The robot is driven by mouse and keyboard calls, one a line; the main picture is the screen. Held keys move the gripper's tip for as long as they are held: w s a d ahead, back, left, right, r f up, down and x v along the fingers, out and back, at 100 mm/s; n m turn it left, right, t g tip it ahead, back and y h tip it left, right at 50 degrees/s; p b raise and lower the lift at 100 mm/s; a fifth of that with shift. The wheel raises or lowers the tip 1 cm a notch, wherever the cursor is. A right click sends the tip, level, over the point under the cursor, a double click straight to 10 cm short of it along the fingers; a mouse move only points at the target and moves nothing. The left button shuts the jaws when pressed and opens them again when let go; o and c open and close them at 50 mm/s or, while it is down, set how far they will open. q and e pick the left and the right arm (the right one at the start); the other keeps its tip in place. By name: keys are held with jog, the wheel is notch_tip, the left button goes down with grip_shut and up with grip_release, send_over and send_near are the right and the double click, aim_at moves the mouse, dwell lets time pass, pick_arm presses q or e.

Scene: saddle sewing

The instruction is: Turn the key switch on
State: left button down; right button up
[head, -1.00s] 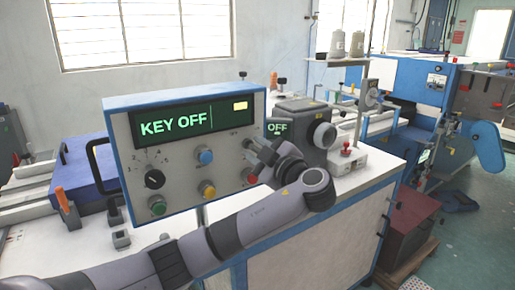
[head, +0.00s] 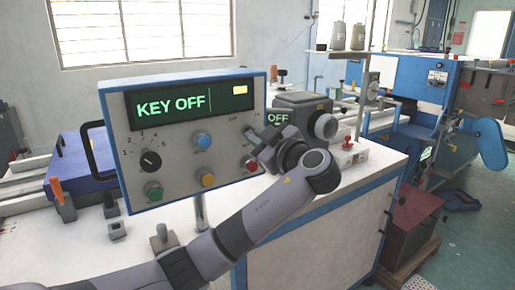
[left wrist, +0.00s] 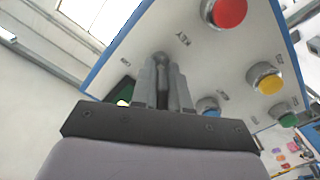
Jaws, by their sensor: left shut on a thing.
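The control box (head: 180,182) is a pale panel with a blue frame, and its display (head: 190,102) reads KEY OFF in green. My left gripper (head: 258,136) is at the panel's right edge, above the red button. In the left wrist view my left gripper (left wrist: 163,88) is shut on the key switch (left wrist: 162,58), a small grey knob between the fingertips near the KEY label. The fingers hide part of the key, so its exact turn angle is unclear. My right gripper is not in view.
A red button (head: 250,164), yellow button (head: 207,180), blue button (head: 202,139), green button (head: 153,191) and black dial (head: 150,162) share the panel. A grey machine head (head: 305,110) stands close behind my left wrist. Thread cones (head: 358,38) stand farther back.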

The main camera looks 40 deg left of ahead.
pick_arm(q)
jog(key=shift+f+m+b, duration=0.3)
jog(key=shift+m+b, duration=0.05)
jog(key=shift+m, duration=0.15)
jog(key=shift+r+m, duration=0.15)
jog(key=shift+m, duration=0.75)
jog(key=m, duration=0.3)
jog(key=shift+r+m, duration=0.1)
jog(key=shift+m, duration=0.2)
jog(key=m+p, duration=0.1)
jog(key=m, duration=0.3)
jog(key=shift+m+p, duration=0.3)
jog(key=shift+p, duration=0.05)
jog(key=shift+m+p, duration=1.3)
jog(key=shift+m, duration=1)
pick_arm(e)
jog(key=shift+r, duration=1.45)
pick_arm(q)
jog(key=c, duration=1.2)
grip_release()
jog(key=shift+c, duration=0.2)
